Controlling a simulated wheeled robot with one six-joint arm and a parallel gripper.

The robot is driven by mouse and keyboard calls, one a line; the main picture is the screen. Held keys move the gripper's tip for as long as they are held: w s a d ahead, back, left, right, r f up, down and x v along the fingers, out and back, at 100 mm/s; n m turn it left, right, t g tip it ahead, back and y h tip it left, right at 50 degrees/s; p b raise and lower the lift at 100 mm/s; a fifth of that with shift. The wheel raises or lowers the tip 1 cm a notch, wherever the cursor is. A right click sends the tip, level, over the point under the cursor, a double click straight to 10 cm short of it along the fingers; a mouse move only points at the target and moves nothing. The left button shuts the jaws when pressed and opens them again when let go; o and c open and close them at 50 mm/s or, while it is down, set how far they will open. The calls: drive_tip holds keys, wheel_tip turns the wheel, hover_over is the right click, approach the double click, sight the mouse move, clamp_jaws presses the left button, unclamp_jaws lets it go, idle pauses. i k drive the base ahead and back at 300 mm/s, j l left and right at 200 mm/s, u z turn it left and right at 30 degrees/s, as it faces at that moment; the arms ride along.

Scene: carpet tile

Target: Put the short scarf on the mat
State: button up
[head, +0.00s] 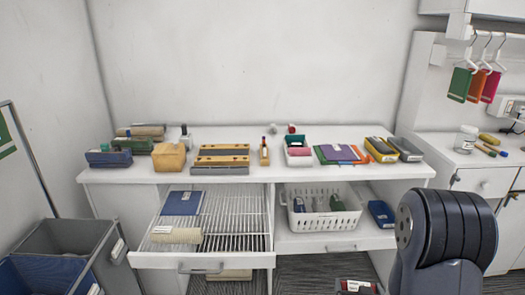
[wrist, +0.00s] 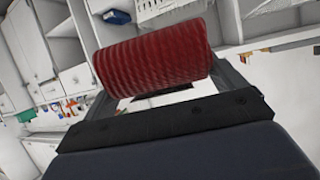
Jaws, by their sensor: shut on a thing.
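A dark red, ribbed roll (wrist: 152,48), which looks like a rolled scarf, is between the fingers of my gripper (wrist: 158,66) in the wrist view. My gripper is shut on it and holds it across the jaws, clear of any surface. The gripper and the roll do not show in the head view. I cannot tell for sure which thing is the mat. Flat purple, green and red sheets (head: 340,153) lie on the counter, and a flat blue piece (head: 182,203) lies in the open wire drawer.
The white counter (head: 270,174) holds wooden blocks (head: 220,158), a teal-rimmed bin (head: 298,147) and several boxes. Below are the open drawer with a cream roll (head: 176,235) and a white basket (head: 322,220). Grey bins (head: 70,245) stand at left.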

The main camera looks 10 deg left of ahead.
sight(224, 153)
drive_tip(key=i+l+u, duration=0.25)
drive_tip(key=i, duration=0.35)
drive_tip(key=i+l+u, duration=0.3)
drive_tip(key=i, duration=0.25)
drive_tip(key=i+l+u, duration=0.15)
drive_tip(key=u, duration=0.25)
drive_tip(key=i+l+u, duration=0.1)
drive_tip(key=l+u, duration=0.15)
drive_tip(key=u, duration=0.15)
drive_tip(key=i+l+u, duration=0.1)
drive_tip(key=l+u, duration=0.4)
drive_tip(key=u, duration=0.25)
drive_tip(key=i+l+u, duration=0.15)
drive_tip(key=l+u, duration=1.3)
